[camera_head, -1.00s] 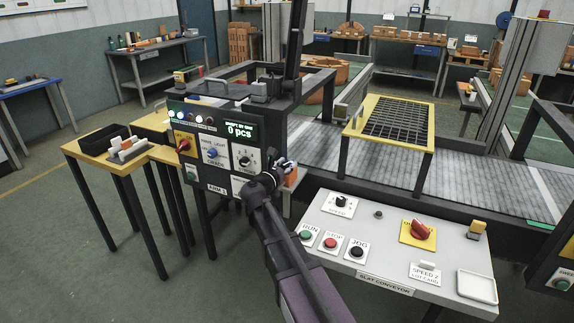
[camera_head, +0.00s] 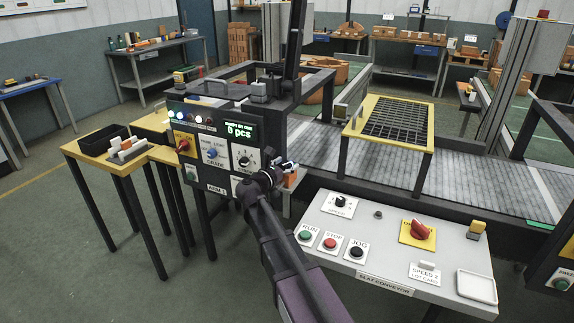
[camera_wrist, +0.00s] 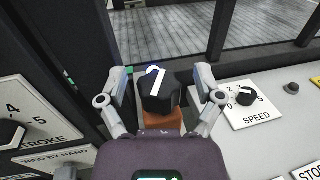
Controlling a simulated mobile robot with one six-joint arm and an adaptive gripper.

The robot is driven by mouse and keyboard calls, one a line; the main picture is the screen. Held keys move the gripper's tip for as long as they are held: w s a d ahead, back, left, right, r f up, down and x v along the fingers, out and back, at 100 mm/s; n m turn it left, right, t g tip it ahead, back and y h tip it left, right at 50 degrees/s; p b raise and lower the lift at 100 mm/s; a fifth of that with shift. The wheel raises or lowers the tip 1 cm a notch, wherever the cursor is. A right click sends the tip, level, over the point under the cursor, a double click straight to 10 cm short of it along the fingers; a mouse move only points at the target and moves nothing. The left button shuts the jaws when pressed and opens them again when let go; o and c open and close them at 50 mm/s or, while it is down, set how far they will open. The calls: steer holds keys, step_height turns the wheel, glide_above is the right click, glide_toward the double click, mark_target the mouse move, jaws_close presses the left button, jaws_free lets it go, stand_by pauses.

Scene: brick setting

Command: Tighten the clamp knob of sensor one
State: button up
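In the wrist view a black knob with a white bar (camera_wrist: 157,92) stands between the two fingers of my gripper (camera_wrist: 163,92). The fingers are apart, one on each side of the knob, with a visible gap to it. I cannot tell for certain that it is the clamp knob of sensor one. A blue-white glow shows just behind it and an orange-brown block (camera_wrist: 165,122) lies below it. In the head view my gripper (camera_head: 285,167) is at the right edge of the control panel (camera_head: 215,140), hiding the knob; part of the orange block (camera_head: 291,179) shows there.
The slat conveyor console (camera_head: 385,245) with buttons, a red switch and a speed knob (camera_wrist: 244,96) is close on the right. The panel's STROKE knob (camera_wrist: 10,133) is close on the left. A yellow-framed grate (camera_head: 422,145) stands over the conveyor (camera_head: 380,160).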

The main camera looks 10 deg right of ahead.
steer(key=shift+s+a, duration=0.15)
steer(key=v, duration=1.1)
steer(key=shift+s+a, duration=0.2)
steer(key=shift+s, duration=0.05)
stand_by(0.5)
